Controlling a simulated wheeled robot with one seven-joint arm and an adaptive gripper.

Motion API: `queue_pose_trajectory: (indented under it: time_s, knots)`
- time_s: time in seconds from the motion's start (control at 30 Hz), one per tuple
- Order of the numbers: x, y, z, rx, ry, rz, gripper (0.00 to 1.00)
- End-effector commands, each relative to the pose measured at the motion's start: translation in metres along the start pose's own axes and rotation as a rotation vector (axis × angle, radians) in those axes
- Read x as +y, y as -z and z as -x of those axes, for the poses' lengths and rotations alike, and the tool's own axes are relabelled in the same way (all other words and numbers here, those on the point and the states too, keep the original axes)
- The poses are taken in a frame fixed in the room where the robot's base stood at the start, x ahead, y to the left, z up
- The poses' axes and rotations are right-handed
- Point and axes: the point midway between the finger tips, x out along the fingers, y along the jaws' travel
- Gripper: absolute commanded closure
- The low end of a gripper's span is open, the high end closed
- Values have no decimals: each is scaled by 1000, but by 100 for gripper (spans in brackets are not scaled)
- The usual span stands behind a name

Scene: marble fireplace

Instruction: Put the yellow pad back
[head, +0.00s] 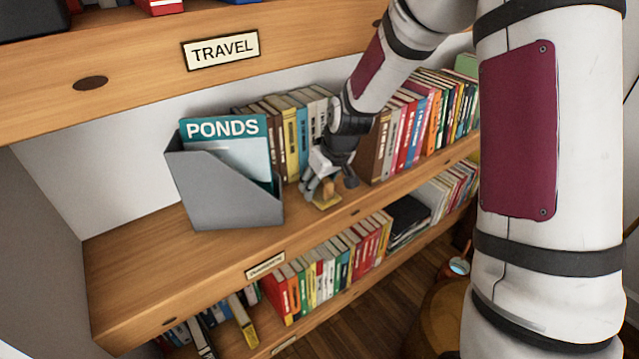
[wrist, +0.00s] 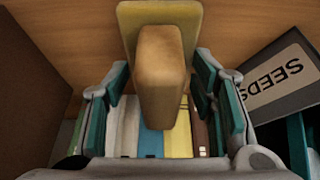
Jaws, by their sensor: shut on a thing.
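The yellow pad (head: 325,204) is a thin yellow plate with a tan block-shaped grip (head: 327,188) on it. In the head view it is at the middle shelf's front part, just right of the grey file holder. I cannot tell whether it touches the shelf. In the wrist view the yellow plate (wrist: 135,16) shows behind the tan block (wrist: 160,65), which stands between my fingers. My gripper (head: 325,187) reaches down from above and is shut on the pad by this block. Its fingers (wrist: 161,85) flank the block in the wrist view; the contact is not clear.
The grey file holder (head: 225,200) with a PONDS booklet (head: 225,131) stands left of my gripper. Books (head: 300,125) stand close behind, and more books (head: 400,130) stand to the right. A TRAVEL shelf (head: 130,60) hangs above. The middle shelf's left end (head: 130,260) is bare.

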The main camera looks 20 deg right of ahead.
Motion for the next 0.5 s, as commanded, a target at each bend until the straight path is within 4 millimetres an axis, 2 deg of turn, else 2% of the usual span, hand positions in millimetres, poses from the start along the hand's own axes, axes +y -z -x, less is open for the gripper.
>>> queue_pose_trajectory:
  time_s: [0.03,0.07,0.13,0.5]
  knots:
    - [0,-1,-2,-1,0,0,75]
    - [0,-1,-3,-1,0,0,47]
    - [0,-1,-2,-1,0,0,31]
    - [0,0,0,-1,0,0,29]
